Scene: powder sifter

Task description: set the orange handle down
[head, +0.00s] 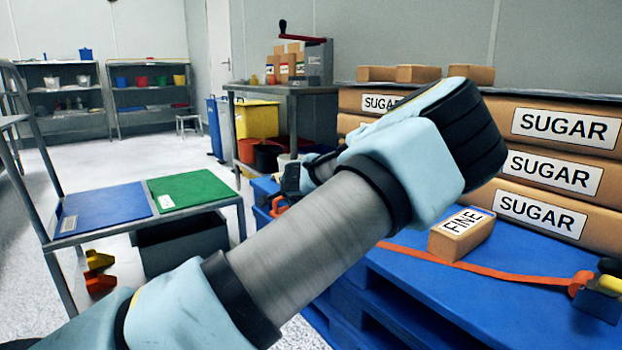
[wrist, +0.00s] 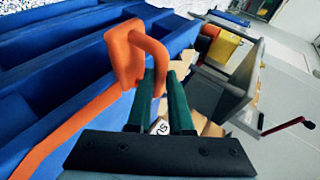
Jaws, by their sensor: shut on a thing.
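The orange handle (wrist: 126,58) is a flat plate with a bent bar, at the upper middle of the wrist view. My gripper (wrist: 161,82) has its two green fingers shut on the bent bar. In the head view a small orange part of the handle (head: 278,206) shows by the left edge of the blue pallet (head: 440,290). There my arm hides most of the gripper's fingers. In the wrist view the handle is over or beside the blue pallet (wrist: 60,75); I cannot tell whether it touches it.
An orange strap (head: 480,268) runs across the pallet to a ratchet (head: 600,290) at right. A FINE box (head: 461,234) sits beside it, before stacked SUGAR sacks (head: 565,130). A table with blue and green mats (head: 190,190) stands left. A grey bench (head: 285,89) stands behind.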

